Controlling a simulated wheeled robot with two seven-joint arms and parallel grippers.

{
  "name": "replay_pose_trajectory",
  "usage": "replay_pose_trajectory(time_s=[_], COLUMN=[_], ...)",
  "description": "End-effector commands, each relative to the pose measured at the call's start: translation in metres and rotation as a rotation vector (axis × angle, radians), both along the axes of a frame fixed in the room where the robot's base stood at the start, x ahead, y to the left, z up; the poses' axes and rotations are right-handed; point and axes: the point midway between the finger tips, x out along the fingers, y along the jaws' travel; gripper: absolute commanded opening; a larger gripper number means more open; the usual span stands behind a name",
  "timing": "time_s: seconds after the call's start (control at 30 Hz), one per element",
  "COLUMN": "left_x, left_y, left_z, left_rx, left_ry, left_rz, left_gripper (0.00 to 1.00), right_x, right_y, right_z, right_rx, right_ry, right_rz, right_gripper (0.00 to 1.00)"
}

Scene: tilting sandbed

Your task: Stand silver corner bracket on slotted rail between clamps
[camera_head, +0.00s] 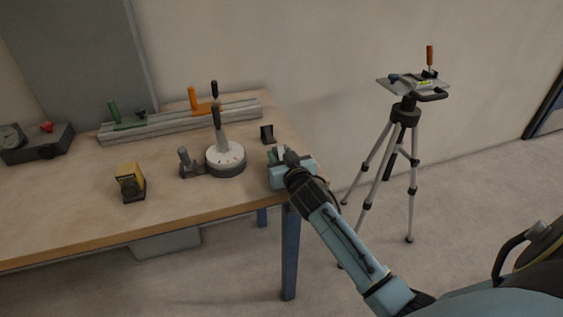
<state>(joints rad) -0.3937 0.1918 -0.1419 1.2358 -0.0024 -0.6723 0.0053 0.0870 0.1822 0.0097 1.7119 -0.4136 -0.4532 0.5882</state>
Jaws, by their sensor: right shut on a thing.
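The slotted rail (170,125) lies along the back of the table, with a green-handled clamp (126,120) at its left and an orange-handled clamp (204,102) towards its right. The rail top between the clamps is bare. My right gripper (281,163) is low over the table's right front corner, right of and nearer than the rail. It is shut on a small grey piece (275,153), which looks like the silver corner bracket. Most of that piece is hidden by the gripper, so its tilt cannot be told. My left gripper is not in view.
A round white dial base (226,160) with a tall black handle stands left of my gripper, a grey fixture (188,165) beside it. A small dark bracket (267,134) stands just behind my gripper. A yellow-black block (130,184) stands front left. A tripod (405,115) stands right of the table.

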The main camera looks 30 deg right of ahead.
Motion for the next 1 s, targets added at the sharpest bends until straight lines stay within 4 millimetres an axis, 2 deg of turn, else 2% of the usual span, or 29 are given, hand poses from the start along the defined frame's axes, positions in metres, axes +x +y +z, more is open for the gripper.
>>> replay_pose_trajectory(time_s=[0.1, 0.57, 0.6, 0.73, 1.0], left_x=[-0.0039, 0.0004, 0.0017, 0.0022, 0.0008], left_y=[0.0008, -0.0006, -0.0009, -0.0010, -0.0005], left_z=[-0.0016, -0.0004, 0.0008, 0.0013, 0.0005], left_rx=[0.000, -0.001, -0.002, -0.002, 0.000], left_ry=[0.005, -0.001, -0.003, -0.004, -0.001], left_rz=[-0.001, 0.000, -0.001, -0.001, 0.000], left_gripper=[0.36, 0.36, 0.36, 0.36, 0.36], right_x=[-0.0001, 0.0002, 0.0000, 0.0001, 0.0000], right_y=[0.0001, 0.0000, 0.0000, 0.0000, 0.0000], right_z=[-0.0082, -0.0130, -0.0132, -0.0129, -0.0126], right_rx=[0.003, 0.001, 0.001, 0.001, 0.001], right_ry=[0.000, -0.001, 0.000, 0.000, 0.000], right_rz=[0.000, 0.000, 0.000, 0.000, 0.000], right_gripper=[0.12, 0.12, 0.39, 0.56, 0.58])
